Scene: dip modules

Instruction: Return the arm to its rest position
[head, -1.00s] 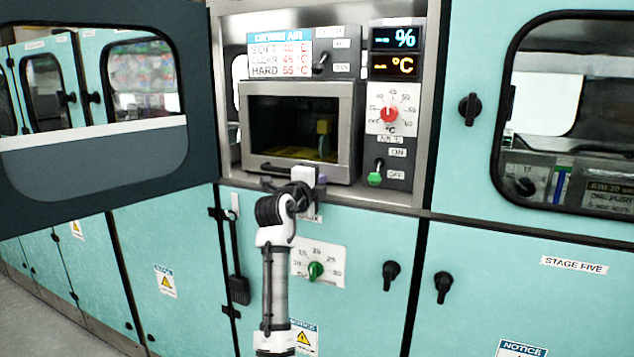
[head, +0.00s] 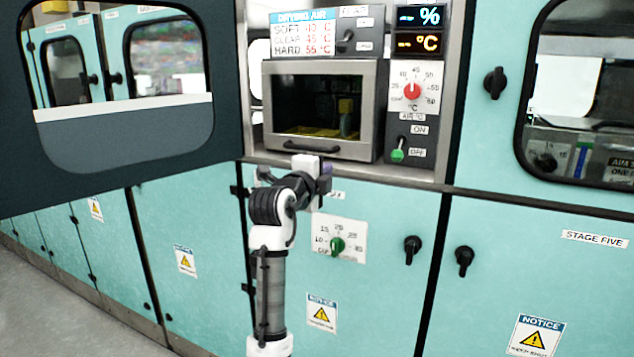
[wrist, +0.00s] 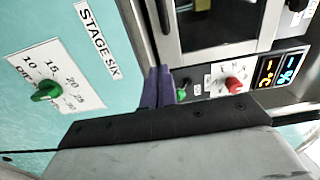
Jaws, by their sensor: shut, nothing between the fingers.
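My arm (head: 270,265) rises from the bottom of the head view and bends at a black joint. My gripper (head: 323,178) is at its end, just below and in front of the small oven's door. In the wrist view, the purple fingers of my gripper (wrist: 157,86) are together, with nothing seen between them. The wrist view is turned on its side. The fingers are apart from the oven door handle (head: 312,149) in the head view.
The small oven (head: 375,110) is shut behind its glass. Beside it are a red dial (head: 412,91) and a green switch (head: 398,155). A green knob (head: 337,245) is on the lower door. A large dark windowed door (head: 120,180) stands open at left.

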